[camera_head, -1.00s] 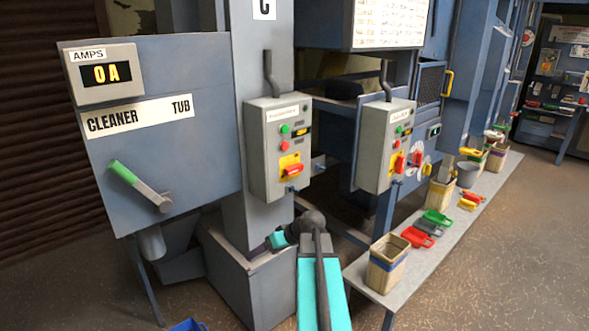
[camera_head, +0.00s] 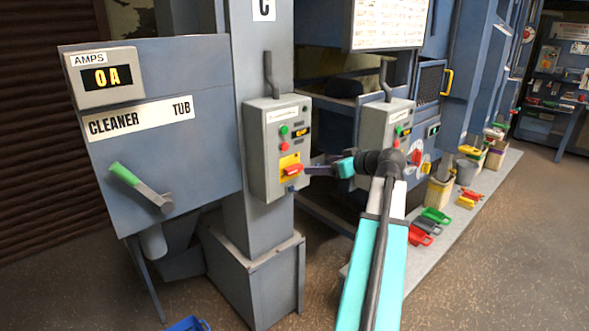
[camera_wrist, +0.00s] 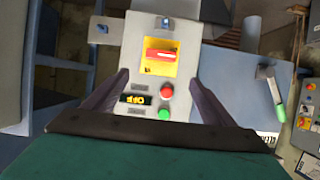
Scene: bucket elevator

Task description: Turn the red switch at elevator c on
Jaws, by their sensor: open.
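The red switch (camera_head: 292,170) sits on a yellow plate on the grey control box under the "C" sign (camera_head: 264,9). In the wrist view the red switch (camera_wrist: 160,55) lies crosswise on its yellow plate, ahead of the fingers. Below it there are a red button (camera_wrist: 167,90), a green button (camera_wrist: 164,113) and a small display reading "OFF" (camera_wrist: 138,100). My gripper (camera_head: 310,171) is just right of the switch in the head view. In the wrist view my gripper (camera_wrist: 160,82) is open, with a finger on each side of the box face. Contact with the switch cannot be told.
A second grey control box (camera_head: 385,125) stands to the right, partly behind my arm. The cleaner tub panel (camera_head: 150,150) with its green-handled lever (camera_head: 140,186) is on the left. A bench (camera_head: 400,275) with scoops and buckets runs along the right.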

